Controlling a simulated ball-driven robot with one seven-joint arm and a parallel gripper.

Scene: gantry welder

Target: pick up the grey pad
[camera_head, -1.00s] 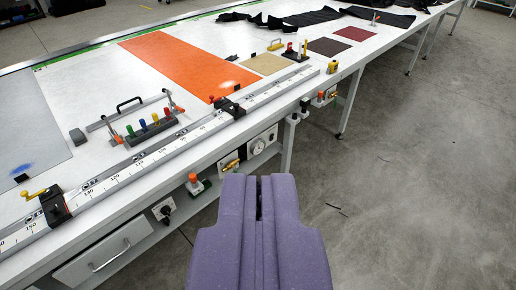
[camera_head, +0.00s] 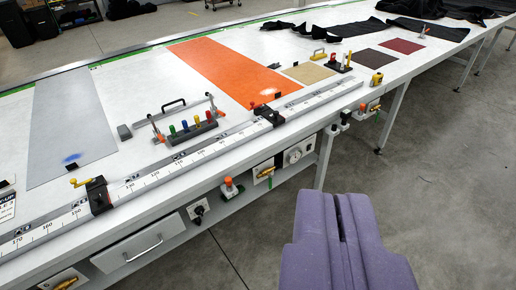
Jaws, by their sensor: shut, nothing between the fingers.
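My purple gripper (camera_head: 343,212) is at the lower right, shut and empty. It is over the floor in front of the table, well apart from both grey things.
A long ruler rail (camera_head: 165,167) with black clamps runs along the table's front edge. The rack (camera_head: 183,125) stands right of the block. An orange sheet (camera_head: 225,70) lies behind. Knobs and a drawer (camera_head: 145,246) are below the edge. Floor at right is clear.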

